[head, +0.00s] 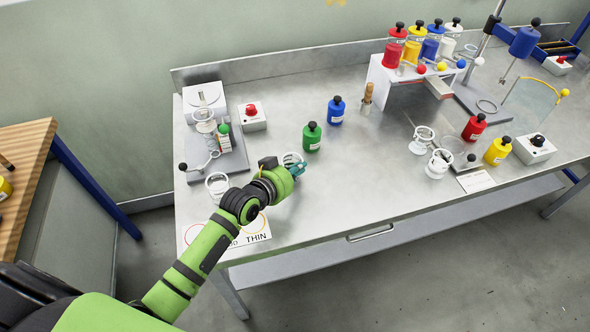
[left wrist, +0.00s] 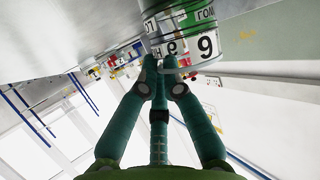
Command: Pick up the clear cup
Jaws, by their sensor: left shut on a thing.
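A clear cup (head: 291,158) with a pale rim stands on the steel bench, partly hidden behind my left gripper. My left gripper (head: 299,169) is at the cup's near side, low over the bench. In the left wrist view, the fingers (left wrist: 161,72) come together at the clear cup (left wrist: 192,66), whose see-through wall lies in front of printed labels. My left gripper is shut on this cup. I cannot tell whether the cup is clear of the bench. My right gripper is not in view.
A green bottle (head: 311,138) stands just behind the cup, with a blue bottle (head: 336,110) farther back. Another clear cup (head: 217,186) stands left of my gripper. A printed card (head: 254,232) lies at the front edge. The bench right of the gripper is clear.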

